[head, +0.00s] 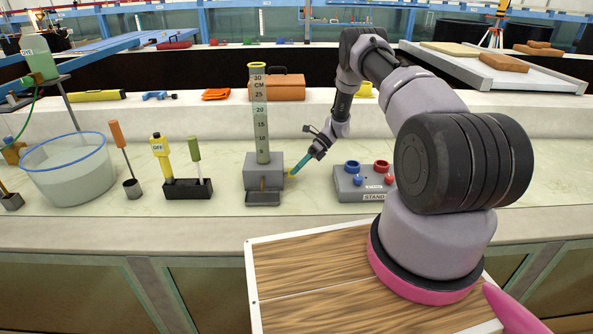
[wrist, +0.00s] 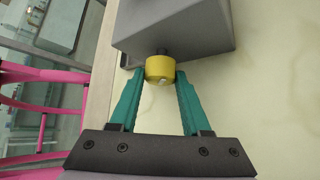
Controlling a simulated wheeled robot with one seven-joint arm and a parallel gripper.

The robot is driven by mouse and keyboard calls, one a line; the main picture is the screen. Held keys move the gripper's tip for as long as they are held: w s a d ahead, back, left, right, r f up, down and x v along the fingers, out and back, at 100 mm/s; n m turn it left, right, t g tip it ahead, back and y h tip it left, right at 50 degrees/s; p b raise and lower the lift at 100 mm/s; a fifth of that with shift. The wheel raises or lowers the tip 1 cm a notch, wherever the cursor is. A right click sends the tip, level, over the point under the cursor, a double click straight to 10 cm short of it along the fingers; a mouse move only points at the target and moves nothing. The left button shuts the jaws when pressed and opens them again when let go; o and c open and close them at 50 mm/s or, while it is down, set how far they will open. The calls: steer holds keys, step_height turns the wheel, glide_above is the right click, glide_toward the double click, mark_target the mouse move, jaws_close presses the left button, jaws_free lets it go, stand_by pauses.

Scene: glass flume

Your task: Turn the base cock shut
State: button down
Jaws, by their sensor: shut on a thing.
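The base cock (wrist: 159,67) is a yellow round knob on a short dark stem at the side of a grey block (wrist: 185,30) in the wrist view. In the head view the grey block (head: 263,173) carries an upright clear tube (head: 261,120) with a CM scale. My gripper (wrist: 160,82), with teal fingers, is shut on the knob, one finger on each side. In the head view my gripper (head: 295,169) reaches the block's right side from the upper right, and the knob is small there and partly hidden by the fingers.
A grey stand (head: 363,184) with blue and red rings is to the right. A black rack (head: 187,189) with yellow and green-handled tools, an orange-handled tool (head: 118,135) and a water basin (head: 68,168) are to the left. An orange case (head: 277,88) lies behind.

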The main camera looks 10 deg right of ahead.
steer(key=m+g, duration=0.1)
steer(key=m+g+y, duration=0.1)
steer(key=shift+w+f+g, duration=0.15)
steer(key=shift+f+g, duration=0.1)
steer(key=shift+g, duration=0.05)
steer(key=shift+f+m+g+y, duration=0.1)
steer(key=shift+m+g+y, duration=0.8)
steer(key=shift+c, duration=1.9)
jaws_free()
steer(key=shift+w, duration=0.1)
